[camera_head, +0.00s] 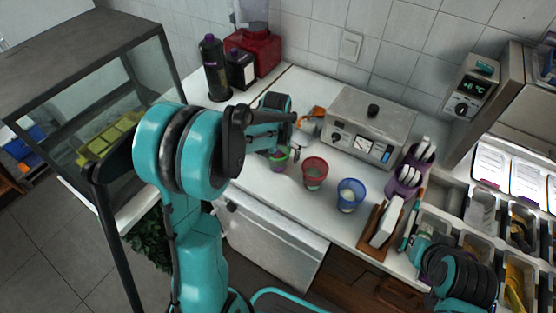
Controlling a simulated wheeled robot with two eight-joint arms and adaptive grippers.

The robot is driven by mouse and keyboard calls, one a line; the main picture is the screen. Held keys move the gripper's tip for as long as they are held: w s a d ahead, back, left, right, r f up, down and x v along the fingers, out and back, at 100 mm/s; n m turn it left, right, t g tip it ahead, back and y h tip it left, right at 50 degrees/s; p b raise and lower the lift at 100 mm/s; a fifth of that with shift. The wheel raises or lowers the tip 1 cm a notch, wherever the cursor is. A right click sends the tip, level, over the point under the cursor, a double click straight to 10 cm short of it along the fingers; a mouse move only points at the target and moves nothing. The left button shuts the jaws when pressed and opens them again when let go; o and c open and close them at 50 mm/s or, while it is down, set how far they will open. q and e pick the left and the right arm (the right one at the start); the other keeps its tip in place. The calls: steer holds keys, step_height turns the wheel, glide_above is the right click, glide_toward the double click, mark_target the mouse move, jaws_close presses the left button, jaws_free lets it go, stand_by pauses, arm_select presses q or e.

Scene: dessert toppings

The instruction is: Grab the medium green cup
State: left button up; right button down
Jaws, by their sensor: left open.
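Part of the green cup is hidden behind my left arm and gripper. My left gripper (288,146) is open, right at the upper part of the green cup; I cannot tell whether it touches it. My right gripper (418,247) is at the lower right near the topping bins, mostly hidden by its own arm, and its fingers cannot be made out.
A metal appliance (368,127) stands behind the cups, with an orange-handled object (313,115) to its left. A purple holder (407,176) and a wooden stand (382,228) are on the right. Dark bottles (214,68) and a red machine (258,48) stand at the back left.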

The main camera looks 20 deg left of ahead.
arm_select(q)
steer(key=c, duration=1.3)
steer(key=shift+r, duration=0.1)
